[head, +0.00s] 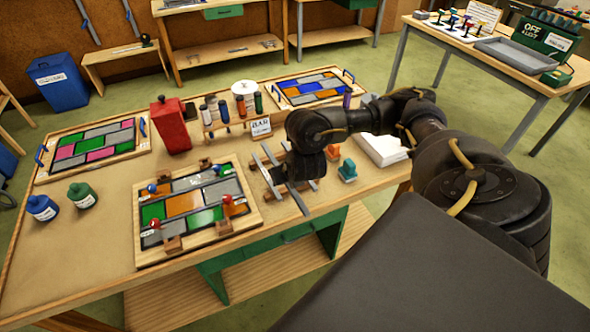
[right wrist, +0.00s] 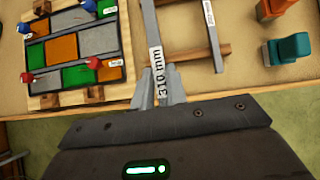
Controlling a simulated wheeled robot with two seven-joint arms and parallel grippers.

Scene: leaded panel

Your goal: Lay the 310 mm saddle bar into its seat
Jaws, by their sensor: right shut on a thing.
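My right gripper (right wrist: 159,92) is shut on the grey saddle bar (right wrist: 155,55), whose label reads 310 mm. The bar runs away from the fingers along the left side of a wooden rack (right wrist: 188,54); I cannot tell whether it is clear of the rack. In the head view my right gripper (head: 306,166) is over the rack, and its fingertips are hidden. The leaded panel (head: 195,207) lies to the left in its wooden frame, with wooden blocks and red and blue knobs around its edges. I cannot pick out the seat for certain. My left gripper is not in view.
Another labelled bar (right wrist: 211,30) lies on the rack's right side. Orange (head: 333,152) and teal (head: 347,171) blocks and a white stack (head: 382,149) are to the right. A red can (head: 171,125) and bottles stand behind the panel. Bare tabletop (head: 110,235) lies left of it.

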